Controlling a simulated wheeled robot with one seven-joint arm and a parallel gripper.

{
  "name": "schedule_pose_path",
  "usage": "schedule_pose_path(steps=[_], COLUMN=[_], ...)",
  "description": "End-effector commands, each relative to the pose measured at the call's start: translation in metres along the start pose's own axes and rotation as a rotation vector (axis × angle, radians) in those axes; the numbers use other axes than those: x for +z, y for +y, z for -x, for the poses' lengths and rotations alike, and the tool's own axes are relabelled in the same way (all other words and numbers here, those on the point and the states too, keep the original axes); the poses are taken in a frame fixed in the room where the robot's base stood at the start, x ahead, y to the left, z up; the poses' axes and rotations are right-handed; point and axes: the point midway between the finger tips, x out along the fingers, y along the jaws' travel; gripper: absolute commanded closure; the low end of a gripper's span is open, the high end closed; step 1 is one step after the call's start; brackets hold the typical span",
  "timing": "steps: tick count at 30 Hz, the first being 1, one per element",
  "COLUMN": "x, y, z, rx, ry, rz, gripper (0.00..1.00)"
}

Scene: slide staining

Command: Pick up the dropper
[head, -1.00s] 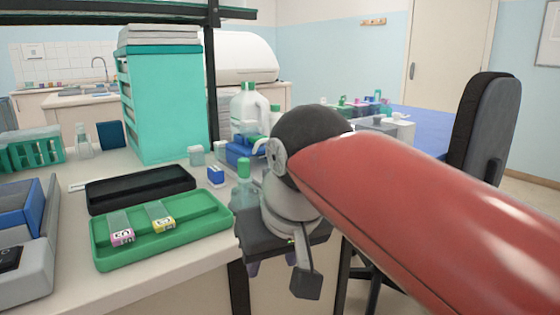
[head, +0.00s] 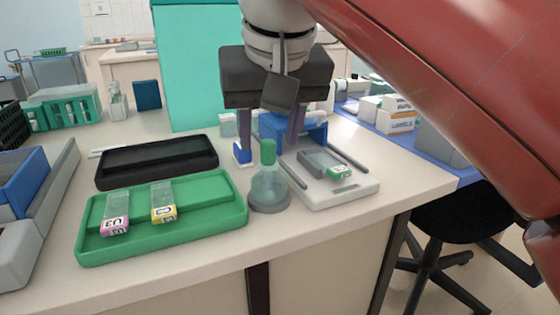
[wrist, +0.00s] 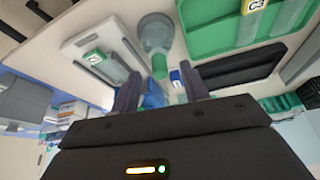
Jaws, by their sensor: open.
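The dropper, a clear bottle with a green top (head: 268,190), stands upright in a grey round base near the counter's front edge. In the wrist view its green top (wrist: 160,66) lies in line with the gap between my fingers. My gripper (head: 268,140) points down with its two purple fingers spread, one either side of the green top in the picture. It is open and holds nothing. I cannot tell whether the fingertips are level with the top or still above it; I see no contact.
A green tray (head: 85,240) with two labelled slides lies left of the dropper, with a black tray (head: 155,165) behind it. A white board (head: 350,195) with a slide and rods is close on the right. A small blue-and-white box (head: 242,154) stands behind.

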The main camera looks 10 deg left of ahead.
Motion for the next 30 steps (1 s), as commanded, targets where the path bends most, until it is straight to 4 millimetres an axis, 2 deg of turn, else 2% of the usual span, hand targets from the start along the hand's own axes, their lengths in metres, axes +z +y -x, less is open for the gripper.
schedule_pose_path(steps=[3, 6, 14, 24, 30], x=[-0.001, -0.001, -0.002, -0.002, -0.002], y=[0.001, 0.001, 0.001, 0.001, 0.001], z=[-0.021, -0.029, -0.031, -0.031, -0.031], rx=[0.000, 0.000, 0.000, 0.000, 0.000], ry=[-0.003, -0.002, 0.001, 0.000, 0.000], rz=[0.002, 0.001, 0.000, 0.000, 0.000], gripper=[0.55, 0.55, 0.55, 0.98, 1.00])
